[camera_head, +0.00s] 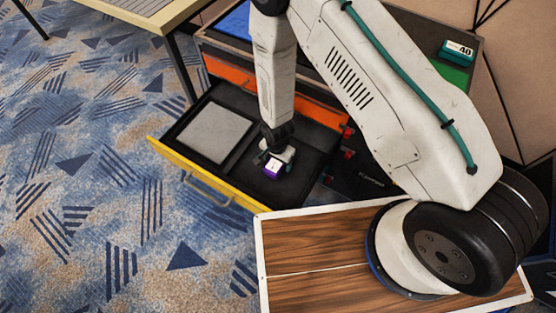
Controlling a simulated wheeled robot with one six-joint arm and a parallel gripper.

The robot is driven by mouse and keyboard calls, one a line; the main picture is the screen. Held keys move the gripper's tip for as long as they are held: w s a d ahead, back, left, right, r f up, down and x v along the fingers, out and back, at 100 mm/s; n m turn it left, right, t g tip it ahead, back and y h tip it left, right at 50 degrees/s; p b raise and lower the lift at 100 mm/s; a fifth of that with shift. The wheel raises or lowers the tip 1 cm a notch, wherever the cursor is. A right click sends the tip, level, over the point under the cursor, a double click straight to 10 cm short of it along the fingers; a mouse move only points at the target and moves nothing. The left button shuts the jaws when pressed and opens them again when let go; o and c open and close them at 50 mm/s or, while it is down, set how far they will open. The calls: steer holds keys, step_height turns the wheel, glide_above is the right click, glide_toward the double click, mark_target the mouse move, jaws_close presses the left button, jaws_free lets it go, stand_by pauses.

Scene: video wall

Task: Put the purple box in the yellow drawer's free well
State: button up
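The yellow drawer (206,181) is pulled out of the cabinet. Its left well holds a flat grey block (214,132). Its right well has a bare dark floor (300,186) around the purple box. The purple box (272,171), with a white patch on top, is in or just above this right well, near the divider. My gripper (275,161) points down into the drawer with its fingers around the box. The view is too small to tell whether the fingers press on the box or whether the box touches the floor.
An orange drawer front (228,75) is above the yellow one. A teal box marked 40 (458,51) stands on the cabinet top by a green patch (449,77). A table (150,12) is at the upper left. Patterned carpet lies open at left.

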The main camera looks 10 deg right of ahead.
step_height(320, 180, up, 12)
steer(key=shift+r, duration=0.25)
stand_by(0.5)
steer(key=d+r+n, duration=0.1)
steer(key=d+r, duration=0.2)
steer(key=r, duration=0.6)
steer(key=d+r+n, duration=0.1)
steer(key=d+r, duration=0.3)
steer(key=r, duration=0.5)
steer(key=d+r+n, duration=0.1)
steer(key=d+r, duration=0.2)
steer(key=r, duration=0.6)
steer(key=s+d+r+n, duration=0.2)
steer(key=s+d+r, duration=0.3)
steer(key=s+r, duration=0.4)
steer(key=s+d+r+n+t, duration=0.1)
steer(key=s+d+r+n, duration=0.1)
steer(key=s+d+r, duration=0.4)
steer(key=s+r, duration=0.3)
steer(key=s, duration=0.2)
steer(key=shift+n, duration=0.3)
steer(key=shift+w, duration=0.15)
steer(key=shift+c, duration=0.3)
